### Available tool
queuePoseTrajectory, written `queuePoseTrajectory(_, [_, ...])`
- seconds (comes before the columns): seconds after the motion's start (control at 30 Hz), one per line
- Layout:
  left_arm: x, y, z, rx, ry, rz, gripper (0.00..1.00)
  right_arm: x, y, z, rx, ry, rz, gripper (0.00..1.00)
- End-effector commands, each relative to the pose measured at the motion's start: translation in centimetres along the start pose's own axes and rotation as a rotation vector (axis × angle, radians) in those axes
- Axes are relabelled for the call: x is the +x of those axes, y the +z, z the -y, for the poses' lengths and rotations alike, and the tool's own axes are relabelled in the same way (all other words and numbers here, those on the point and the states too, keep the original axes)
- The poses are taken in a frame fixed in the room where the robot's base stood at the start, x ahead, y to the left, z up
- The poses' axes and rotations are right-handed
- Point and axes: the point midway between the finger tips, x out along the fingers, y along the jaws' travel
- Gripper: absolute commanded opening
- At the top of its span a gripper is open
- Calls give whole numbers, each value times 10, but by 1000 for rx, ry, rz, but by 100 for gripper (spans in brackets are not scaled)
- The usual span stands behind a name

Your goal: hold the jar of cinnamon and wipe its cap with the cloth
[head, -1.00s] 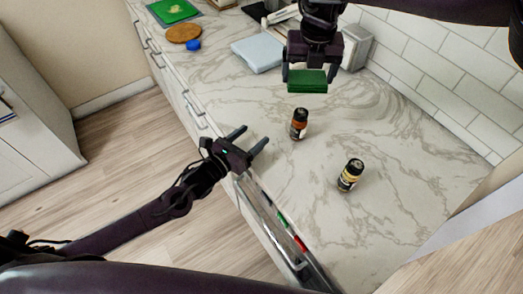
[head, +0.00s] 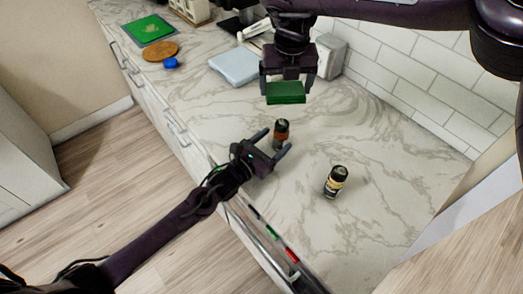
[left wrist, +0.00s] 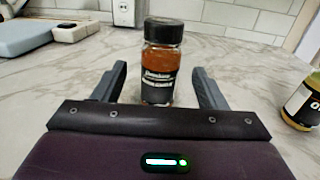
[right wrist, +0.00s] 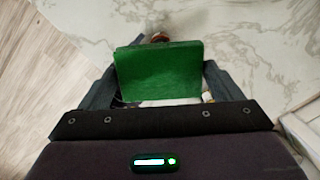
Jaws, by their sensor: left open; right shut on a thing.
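The jar of cinnamon (head: 282,130) stands upright on the marble counter, with reddish-brown contents, a dark label and a black cap. In the left wrist view the jar (left wrist: 161,62) is centred ahead, between the lines of the fingers. My left gripper (head: 279,142) is open and low at the counter, its fingers pointing at the jar; contact is not visible. My right gripper (head: 287,85) is shut on the green cloth (head: 286,93), a flat folded block, held above and behind the jar. The cloth (right wrist: 160,70) hides most of the jar in the right wrist view.
An open drawer (head: 275,240) is at the front edge. The tiled wall is at right.

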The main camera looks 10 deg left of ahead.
Motion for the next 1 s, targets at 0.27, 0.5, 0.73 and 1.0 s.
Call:
queuePoseTrajectory(0.27, [13, 0, 0, 0, 1, 0, 66, 0, 0, 0, 0, 0, 0, 67])
queuePoseTrajectory(0.5, [13, 0, 0, 0, 0, 0, 59, 0, 0, 0, 0, 0, 0, 67])
queuePoseTrajectory(0.73, [13, 0, 0, 0, 0, 0, 29, 0, 0, 0, 0, 0, 0, 67])
queuePoseTrajectory(1.0, [12, 0, 0, 0, 0, -1, 15, 0, 0, 0, 0, 0, 0, 67])
